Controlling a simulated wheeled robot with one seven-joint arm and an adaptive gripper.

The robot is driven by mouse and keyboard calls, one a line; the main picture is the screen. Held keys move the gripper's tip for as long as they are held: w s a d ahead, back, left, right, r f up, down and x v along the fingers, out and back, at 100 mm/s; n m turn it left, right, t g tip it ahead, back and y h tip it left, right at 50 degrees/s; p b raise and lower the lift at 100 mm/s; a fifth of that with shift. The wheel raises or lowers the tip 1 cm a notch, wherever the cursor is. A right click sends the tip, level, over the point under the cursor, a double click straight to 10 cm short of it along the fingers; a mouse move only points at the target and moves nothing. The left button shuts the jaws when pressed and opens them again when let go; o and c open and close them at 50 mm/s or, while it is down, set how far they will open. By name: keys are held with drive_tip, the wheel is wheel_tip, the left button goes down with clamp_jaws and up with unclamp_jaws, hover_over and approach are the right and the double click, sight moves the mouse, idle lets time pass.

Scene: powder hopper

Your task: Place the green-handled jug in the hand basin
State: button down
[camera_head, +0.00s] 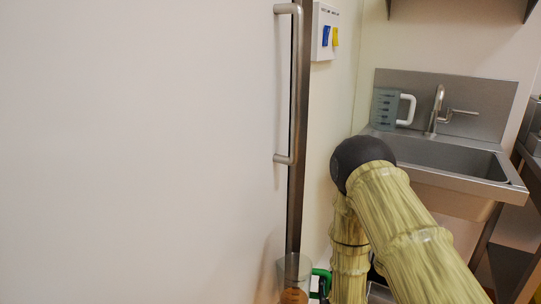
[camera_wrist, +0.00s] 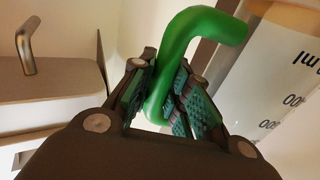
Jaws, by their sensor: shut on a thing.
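The green-handled jug (camera_head: 293,267) is clear-walled with something brown inside, low at the bottom edge of the head view, partly cut off. In the wrist view its pale, marked body (camera_wrist: 285,85) is at the right. My gripper (camera_wrist: 172,90) is shut on the green handle (camera_wrist: 195,35), which runs between its ridged pads. In the head view the gripper is mostly hidden by my arm. The steel hand basin (camera_head: 512,183) is at the right, beyond my arm, with a tap (camera_head: 437,108) at its back.
A grey jug with a white handle (camera_head: 387,108) stands at the basin's back left. A large white door or panel (camera_head: 140,150) with a metal bar handle (camera_head: 297,80) fills the left. A small box (camera_head: 323,30) hangs on the wall. A bent metal tube (camera_wrist: 27,45) shows in the wrist view.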

wheel_tip(320, 180, up, 27)
drive_tip(key=p, duration=2.6)
drive_tip(key=s+r, duration=0.3)
drive_tip(key=s, duration=0.3)
drive_tip(key=shift+s, duration=0.15)
